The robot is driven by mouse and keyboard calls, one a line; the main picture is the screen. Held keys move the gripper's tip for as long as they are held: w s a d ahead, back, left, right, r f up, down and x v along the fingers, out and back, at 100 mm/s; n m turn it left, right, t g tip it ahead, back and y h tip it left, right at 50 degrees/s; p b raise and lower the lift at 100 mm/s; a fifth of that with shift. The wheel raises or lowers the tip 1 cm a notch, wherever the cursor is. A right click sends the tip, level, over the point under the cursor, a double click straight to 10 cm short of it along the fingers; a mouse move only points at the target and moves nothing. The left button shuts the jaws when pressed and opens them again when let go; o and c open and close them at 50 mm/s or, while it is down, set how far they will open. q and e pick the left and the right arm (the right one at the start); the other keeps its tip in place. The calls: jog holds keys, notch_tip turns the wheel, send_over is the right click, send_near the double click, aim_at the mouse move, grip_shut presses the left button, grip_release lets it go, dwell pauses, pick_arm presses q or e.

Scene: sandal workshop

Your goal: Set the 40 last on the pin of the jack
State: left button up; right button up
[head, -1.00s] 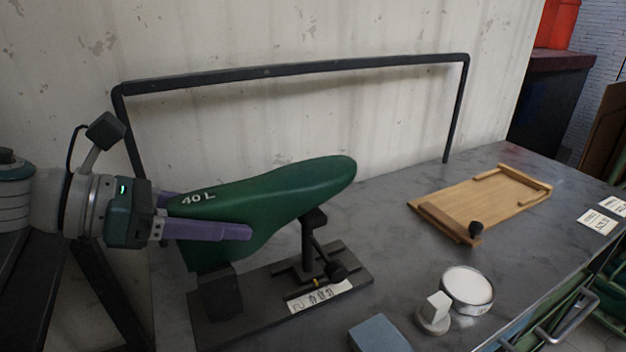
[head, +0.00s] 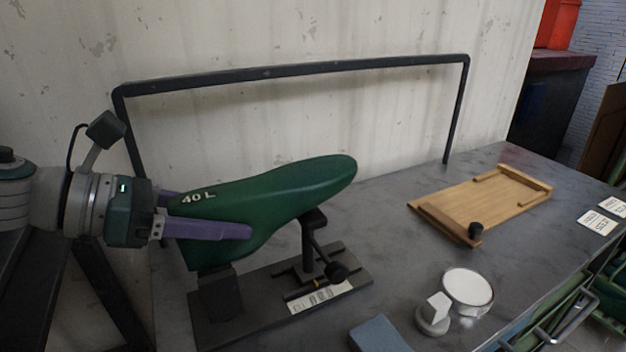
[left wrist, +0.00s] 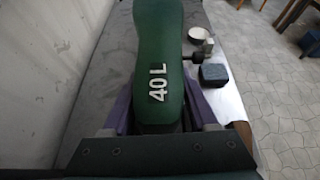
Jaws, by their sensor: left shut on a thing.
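The green last marked "40 L" (head: 280,198) sits over the dark jack (head: 205,332), its heel end above the jack's rear block and its forefoot above the front post (head: 309,240). The pin itself is hidden under the last. My left gripper (head: 215,215) is shut on the heel part of the last, one purple finger on each side. In the left wrist view the last (left wrist: 158,50) lies between the two purple fingers (left wrist: 160,112). I cannot tell whether the last rests fully on the jack. My right gripper is not in view.
A wooden board (head: 480,205) with a black knob lies at the right. A round white-topped tin (head: 467,288), a small white piece (head: 436,312) and a blue-grey block (head: 379,335) are near the front edge. A black rail (head: 300,69) stands behind the jack.

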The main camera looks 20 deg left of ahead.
aim_at(237, 189)
pick_arm(q)
jog(key=shift+r+p, duration=1.8)
jog(key=shift+r, duration=0.5)
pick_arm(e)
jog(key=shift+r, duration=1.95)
